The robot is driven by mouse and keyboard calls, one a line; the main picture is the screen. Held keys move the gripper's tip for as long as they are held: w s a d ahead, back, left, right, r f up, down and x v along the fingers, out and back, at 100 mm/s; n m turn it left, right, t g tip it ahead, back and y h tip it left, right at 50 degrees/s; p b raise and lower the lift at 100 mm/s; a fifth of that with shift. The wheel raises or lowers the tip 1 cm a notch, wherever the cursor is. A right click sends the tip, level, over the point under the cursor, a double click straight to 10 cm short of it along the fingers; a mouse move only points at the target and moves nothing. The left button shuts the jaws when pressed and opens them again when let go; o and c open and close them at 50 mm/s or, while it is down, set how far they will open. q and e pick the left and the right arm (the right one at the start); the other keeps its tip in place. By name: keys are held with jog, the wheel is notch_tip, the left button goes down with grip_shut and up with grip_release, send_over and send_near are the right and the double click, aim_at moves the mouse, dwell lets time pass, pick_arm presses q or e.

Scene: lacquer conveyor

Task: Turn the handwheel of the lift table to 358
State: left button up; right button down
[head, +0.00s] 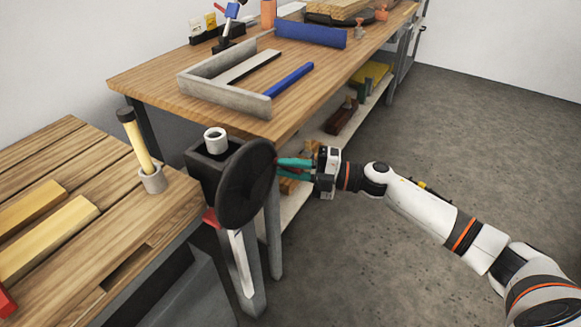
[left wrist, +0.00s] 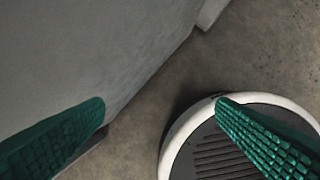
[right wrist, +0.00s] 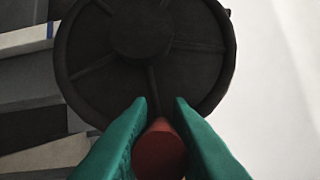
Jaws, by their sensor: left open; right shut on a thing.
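The handwheel (head: 245,183) is a dark disc standing upright at the front of a black housing (head: 207,165). In the right wrist view the handwheel (right wrist: 145,55) fills the upper middle, with spokes and a round hub. My right gripper (head: 281,169) reaches it from the right. In the right wrist view its teal fingers (right wrist: 160,108) are shut on the red-brown handle (right wrist: 160,152) of the wheel, at the rim's lower side. My left gripper (left wrist: 160,104) is open and empty above the floor, shown only in its own wrist view. No readable number shows.
A wooden workbench (head: 150,85) stands behind, carrying a grey tray (head: 225,97). A slatted wooden table (head: 100,235) at left holds a hammer (head: 135,138) in a grey cup. A red piece (head: 211,218) sits beside the wheel. The floor (head: 460,130) at right is clear.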

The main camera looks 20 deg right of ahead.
jog(key=c, duration=1.3)
grip_release()
pick_arm(q)
jog(key=shift+r, duration=0.25)
pick_arm(e)
jog(key=v, duration=1.2)
pick_arm(q)
jog(key=shift+f, duration=0.1)
jog(key=shift+a, duration=0.1)
